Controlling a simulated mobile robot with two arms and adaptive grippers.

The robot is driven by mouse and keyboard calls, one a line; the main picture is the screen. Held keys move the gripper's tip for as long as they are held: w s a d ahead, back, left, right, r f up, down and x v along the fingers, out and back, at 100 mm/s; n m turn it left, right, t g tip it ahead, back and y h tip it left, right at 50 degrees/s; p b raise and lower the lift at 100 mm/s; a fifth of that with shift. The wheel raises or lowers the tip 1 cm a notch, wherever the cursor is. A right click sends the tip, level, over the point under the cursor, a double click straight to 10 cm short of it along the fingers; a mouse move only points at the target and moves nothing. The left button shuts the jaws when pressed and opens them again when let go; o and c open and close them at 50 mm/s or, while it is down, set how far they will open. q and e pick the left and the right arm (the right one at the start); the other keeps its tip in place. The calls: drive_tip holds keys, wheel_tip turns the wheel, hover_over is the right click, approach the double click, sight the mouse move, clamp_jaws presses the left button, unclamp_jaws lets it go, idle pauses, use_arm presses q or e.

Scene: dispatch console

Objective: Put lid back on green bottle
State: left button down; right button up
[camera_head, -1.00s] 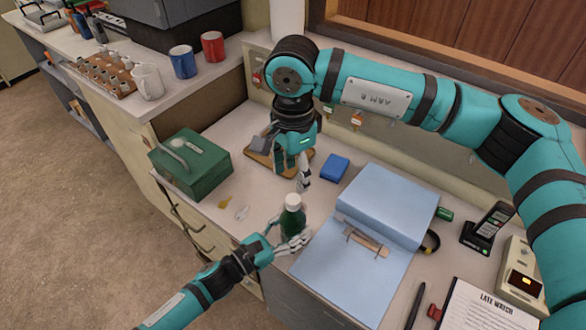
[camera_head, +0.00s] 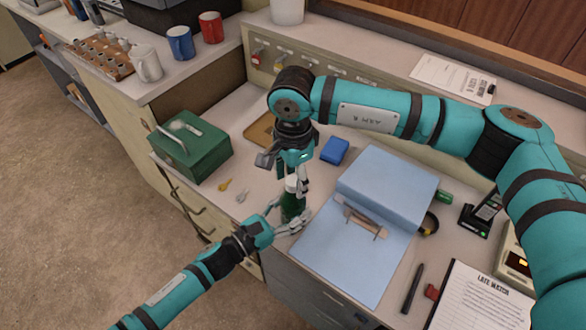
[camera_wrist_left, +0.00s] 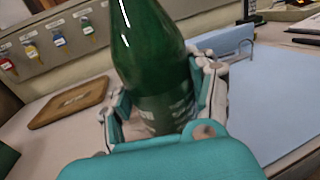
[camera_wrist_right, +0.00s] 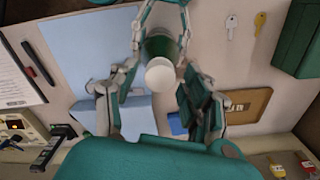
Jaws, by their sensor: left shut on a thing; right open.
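The green bottle (camera_head: 292,207) stands upright at the front edge of the desk. My left gripper (camera_head: 290,224) is shut around its body, and the left wrist view shows the dark green bottle (camera_wrist_left: 150,65) between the fingers, its top out of frame. The white lid (camera_head: 292,184) shows at the top of the bottle. In the right wrist view the round white lid (camera_wrist_right: 160,74) covers the bottle mouth; whether it is screwed tight I cannot tell. My right gripper (camera_head: 297,180) points down from above, open, with its fingers on either side of the lid.
A light blue binder (camera_head: 385,200) lies right of the bottle, with a blue block (camera_head: 334,150) behind. A green box (camera_head: 190,147) and two keys (camera_head: 225,184) are to the left. A brown wooden tray (camera_head: 260,131) lies behind my right gripper.

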drive_tip(key=shift+c, duration=0.4)
clamp_jaws()
drive_tip(key=m, duration=0.6)
drive_tip(key=shift+m, duration=0.3)
drive_tip(key=m, duration=0.5)
drive_tip(key=shift+o, duration=1.1)
unclamp_jaws()
wheel_tip(320, 180, up, 12)
